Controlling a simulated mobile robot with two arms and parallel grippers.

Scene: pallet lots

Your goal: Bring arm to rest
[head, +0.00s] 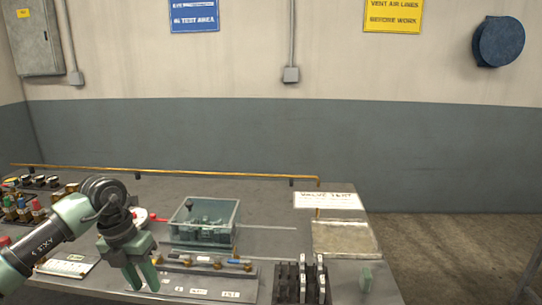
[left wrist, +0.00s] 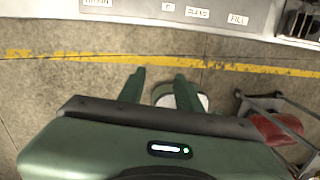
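My left arm comes in from the left in the head view. Its green left gripper (head: 144,286) points down over the front left part of the grey workbench (head: 270,190). In the left wrist view the two fingers (left wrist: 160,74) stand apart with nothing held between them. Below them is the floor, with the bench edge at the top of the picture. My right arm and gripper are not seen.
A clear bin (head: 205,236) with grey-green parts stands mid-bench. A dark slotted rack (head: 301,283), a shallow tray (head: 345,238) and a sign card (head: 328,200) lie to the right. A stool-like frame with a red seat (left wrist: 276,130) stands on the floor.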

